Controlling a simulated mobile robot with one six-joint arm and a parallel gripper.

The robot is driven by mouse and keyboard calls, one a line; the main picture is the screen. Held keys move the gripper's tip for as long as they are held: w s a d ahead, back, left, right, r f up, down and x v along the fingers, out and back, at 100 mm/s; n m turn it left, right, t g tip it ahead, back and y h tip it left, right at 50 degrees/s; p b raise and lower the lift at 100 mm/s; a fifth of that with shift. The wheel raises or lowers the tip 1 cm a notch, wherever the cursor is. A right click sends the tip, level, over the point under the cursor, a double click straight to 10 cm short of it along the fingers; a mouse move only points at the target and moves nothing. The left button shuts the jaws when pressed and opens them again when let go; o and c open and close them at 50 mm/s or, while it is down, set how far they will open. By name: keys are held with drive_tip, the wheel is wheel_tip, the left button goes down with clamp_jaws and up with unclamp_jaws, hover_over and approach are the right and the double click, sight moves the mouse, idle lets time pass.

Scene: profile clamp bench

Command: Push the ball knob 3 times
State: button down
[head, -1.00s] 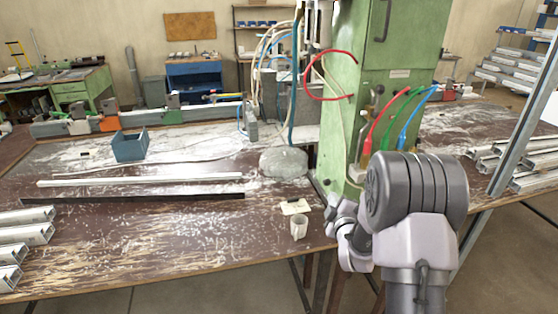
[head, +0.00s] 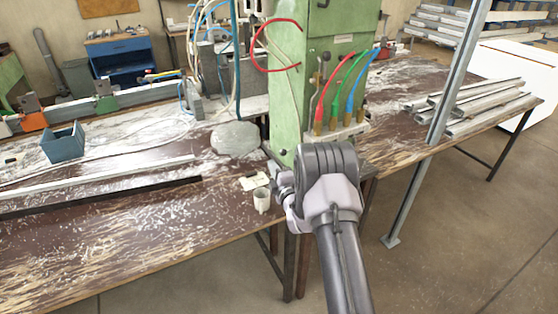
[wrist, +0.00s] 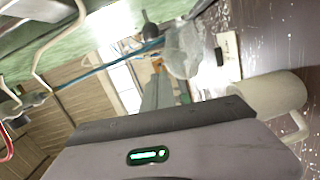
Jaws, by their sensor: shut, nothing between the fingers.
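The ball knob (head: 326,57) is a small dark ball on a thin lever at the front of the green machine (head: 287,110), left of the red, green and blue hoses. A dark rounded knob (wrist: 150,30) on a stem shows near the top of the wrist view; I cannot tell for certain that it is the same one. My gripper (wrist: 155,122) shows as a grey body with a dark front edge across the bottom of the wrist view. It is shut and empty, apart from that knob. In the head view my arm hides most of it, low at the machine's front.
A white mug (head: 262,200) stands near the bench edge beside my wrist, close to the gripper in the wrist view (wrist: 268,95). Metal profiles (head: 470,107) lie right, behind an upright post (head: 452,75).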

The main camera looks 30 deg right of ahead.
sight(285, 152)
drive_tip(key=w+d+b, duration=0.1)
drive_tip(key=w+d, duration=0.3)
drive_tip(key=shift+d+f, duration=0.15)
drive_tip(key=shift+f, duration=0.1)
